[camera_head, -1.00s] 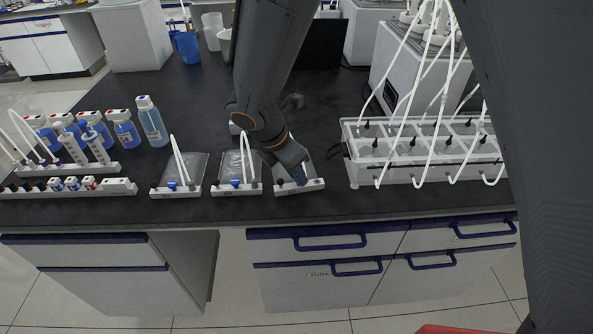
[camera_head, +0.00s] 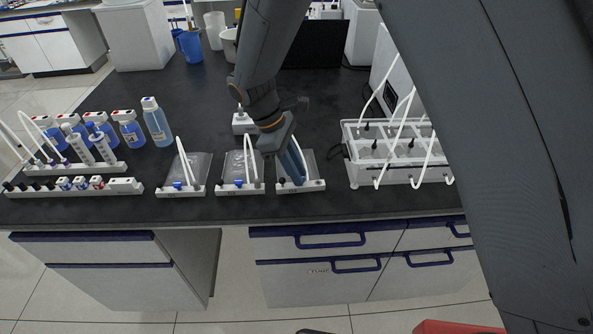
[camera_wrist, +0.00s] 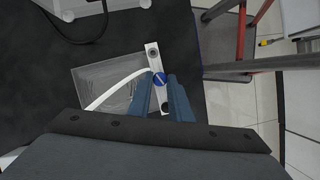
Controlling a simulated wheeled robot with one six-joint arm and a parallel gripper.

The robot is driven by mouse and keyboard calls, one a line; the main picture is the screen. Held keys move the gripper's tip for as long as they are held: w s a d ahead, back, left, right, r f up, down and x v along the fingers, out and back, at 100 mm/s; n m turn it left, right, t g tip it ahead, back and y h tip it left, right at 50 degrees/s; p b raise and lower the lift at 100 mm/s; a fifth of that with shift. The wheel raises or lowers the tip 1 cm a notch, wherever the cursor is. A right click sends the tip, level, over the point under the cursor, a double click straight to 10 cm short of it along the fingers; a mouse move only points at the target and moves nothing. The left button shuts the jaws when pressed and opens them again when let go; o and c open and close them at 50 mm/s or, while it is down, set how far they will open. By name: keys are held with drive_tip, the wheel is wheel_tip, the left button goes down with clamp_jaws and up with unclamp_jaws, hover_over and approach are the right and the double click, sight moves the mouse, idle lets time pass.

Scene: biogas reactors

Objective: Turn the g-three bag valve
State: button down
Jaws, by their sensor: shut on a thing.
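The rightmost of three gas bags (camera_head: 311,163) lies flat on the black bench behind a white holder strip (camera_head: 313,185). In the wrist view the same bag (camera_wrist: 105,88) is clear, with a white tube joining its strip (camera_wrist: 152,52). A round blue valve (camera_wrist: 160,79) sits on that strip, between the tips of my gripper (camera_wrist: 163,84). The blue jaws are shut on the valve. In the head view my gripper (camera_head: 297,176) comes down from above onto this strip and hides the valve. I cannot read any label on the bag.
Two more bags, the middle one (camera_head: 238,168) and the left one (camera_head: 190,171), lie to the left with blue valves and white tubes. A white rack (camera_head: 400,172) with tubes stands close on the right. Bottles (camera_head: 156,122) and syringes stand at the far left.

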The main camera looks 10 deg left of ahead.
drive_tip(key=shift+w+m+g, duration=0.15)
drive_tip(key=shift+m+g, duration=0.35)
drive_tip(key=shift+m, duration=0.9)
idle(0.4)
drive_tip(key=c, duration=1.6)
unclamp_jaws()
drive_tip(key=shift+b+v, duration=1.25)
drive_tip(key=shift+v, duration=2.65)
drive_tip(key=shift+d, duration=0.1)
